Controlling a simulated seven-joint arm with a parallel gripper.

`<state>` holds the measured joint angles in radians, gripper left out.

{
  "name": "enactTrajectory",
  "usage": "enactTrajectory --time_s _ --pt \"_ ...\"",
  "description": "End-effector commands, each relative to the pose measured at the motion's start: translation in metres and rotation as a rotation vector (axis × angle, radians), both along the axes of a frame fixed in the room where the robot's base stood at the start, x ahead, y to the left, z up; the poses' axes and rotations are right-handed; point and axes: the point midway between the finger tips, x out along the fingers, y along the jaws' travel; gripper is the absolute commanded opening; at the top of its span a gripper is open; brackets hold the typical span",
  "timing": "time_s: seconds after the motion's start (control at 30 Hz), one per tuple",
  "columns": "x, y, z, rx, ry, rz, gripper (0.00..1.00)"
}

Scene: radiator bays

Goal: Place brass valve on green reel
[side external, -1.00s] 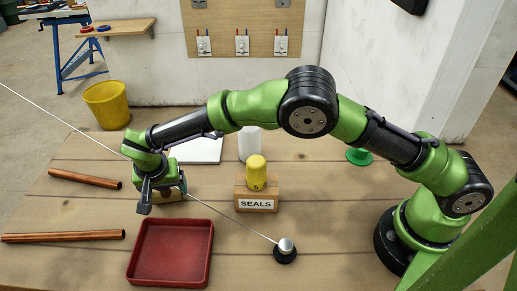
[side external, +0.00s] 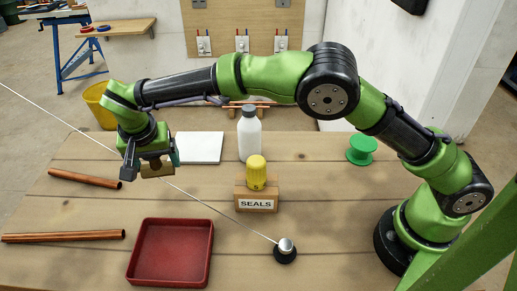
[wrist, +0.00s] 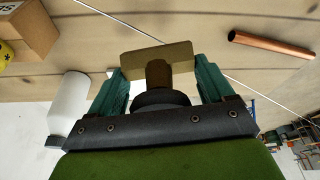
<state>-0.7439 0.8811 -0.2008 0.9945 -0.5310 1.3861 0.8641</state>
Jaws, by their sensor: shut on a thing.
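My gripper (side external: 154,160) is shut on the brass valve (side external: 157,170) and holds it above the left part of the table. In the wrist view the valve (wrist: 157,54) shows a flat tan bar across a darker stem, between the teal fingers of my gripper (wrist: 160,72). The green reel (side external: 361,150) stands upright at the back right of the table, well to the right of my gripper and apart from it. Its top is bare.
A thin taut line runs diagonally past my gripper to a silver-topped black post (side external: 285,250). A white bottle (side external: 249,137), the SEALS box (side external: 256,205) with a yellow item, and a white sheet (side external: 199,147) stand between. A red tray (side external: 171,252) and copper pipes (side external: 85,179) lie left.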

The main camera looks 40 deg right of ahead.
Motion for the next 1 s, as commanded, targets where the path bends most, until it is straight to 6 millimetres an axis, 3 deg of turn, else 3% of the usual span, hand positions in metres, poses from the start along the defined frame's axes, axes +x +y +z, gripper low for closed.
enactTrajectory --time_s 0.3,0.47,0.77,0.87,1.0 --pt "0.001 0.001 0.072 0.005 -0.007 -0.002 0.36" --pt "0.001 0.001 0.097 0.004 -0.006 0.0 0.36" --pt "0.012 -0.064 0.107 0.0 -0.006 -0.176 0.36" --pt "0.014 -0.094 0.111 0.0 -0.007 -0.258 0.36" --pt "0.013 -0.148 0.118 -0.001 -0.01 -0.408 0.36"
